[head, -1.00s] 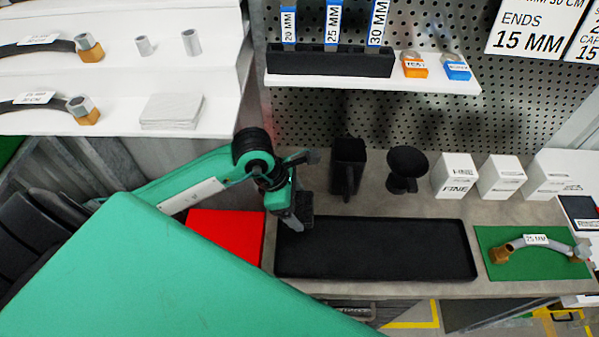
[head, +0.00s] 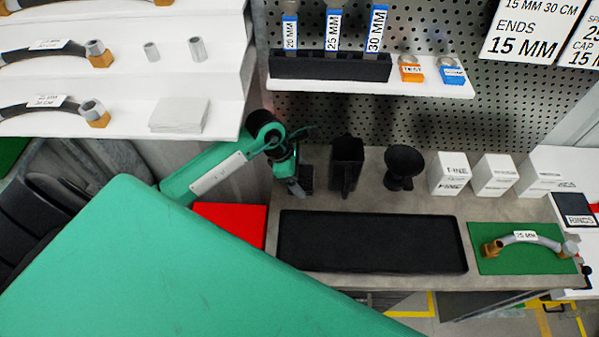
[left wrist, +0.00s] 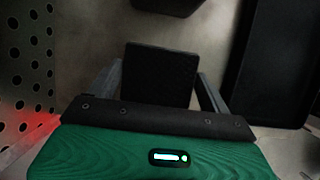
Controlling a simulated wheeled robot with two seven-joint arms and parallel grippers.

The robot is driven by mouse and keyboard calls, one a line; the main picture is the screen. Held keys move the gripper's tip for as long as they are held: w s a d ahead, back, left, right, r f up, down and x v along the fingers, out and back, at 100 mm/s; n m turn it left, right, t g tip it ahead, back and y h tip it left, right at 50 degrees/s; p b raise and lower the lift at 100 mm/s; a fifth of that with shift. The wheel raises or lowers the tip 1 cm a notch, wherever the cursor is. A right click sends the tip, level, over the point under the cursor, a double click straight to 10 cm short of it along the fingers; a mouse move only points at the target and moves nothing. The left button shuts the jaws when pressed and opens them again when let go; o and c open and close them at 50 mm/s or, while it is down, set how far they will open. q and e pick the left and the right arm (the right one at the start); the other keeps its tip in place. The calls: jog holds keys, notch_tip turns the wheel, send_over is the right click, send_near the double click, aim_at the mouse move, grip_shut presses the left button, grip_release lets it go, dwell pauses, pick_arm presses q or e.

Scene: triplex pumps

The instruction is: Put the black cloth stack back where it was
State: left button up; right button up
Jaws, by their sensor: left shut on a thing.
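The black cloth stack (head: 307,178) is a small dark block at my left gripper (head: 296,186) in the head view, near the back left of the grey worktop. In the left wrist view the stack (left wrist: 160,75) shows as a dark square between the two fingers of my left gripper (left wrist: 158,88), which is shut on it. Whether its underside touches the worktop I cannot tell. My right gripper is not in view.
A black tray (head: 370,242) lies in front of the gripper, with a red mat (head: 232,222) to its left. A black square container (head: 346,163) and a black funnel-like cup (head: 404,166) stand to the right. White boxes (head: 449,174) stand further right. The pegboard (head: 450,115) is behind.

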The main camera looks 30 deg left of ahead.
pick_arm(q)
jog(key=o, duration=0.5)
jog(key=shift+f, duration=0.15)
jog(key=o, duration=0.4)
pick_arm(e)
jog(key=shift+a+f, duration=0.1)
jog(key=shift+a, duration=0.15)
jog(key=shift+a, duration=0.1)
pick_arm(q)
jog(key=shift+r, duration=0.25)
jog(key=shift+b+v, duration=0.35)
jog(key=shift+v, duration=0.9)
jog(key=shift+s+a+r+b, duration=0.1)
jog(key=shift+s+a+b, duration=0.75)
jog(key=shift+a, duration=1)
jog(key=shift+s+a+b, duration=0.7)
jog(key=shift+s+a, duration=0.2)
jog(key=shift+a, duration=0.9)
jog(key=shift+s+a+r+b, duration=0.1)
jog(key=shift+s+a+b, duration=0.75)
jog(key=shift+a, duration=1)
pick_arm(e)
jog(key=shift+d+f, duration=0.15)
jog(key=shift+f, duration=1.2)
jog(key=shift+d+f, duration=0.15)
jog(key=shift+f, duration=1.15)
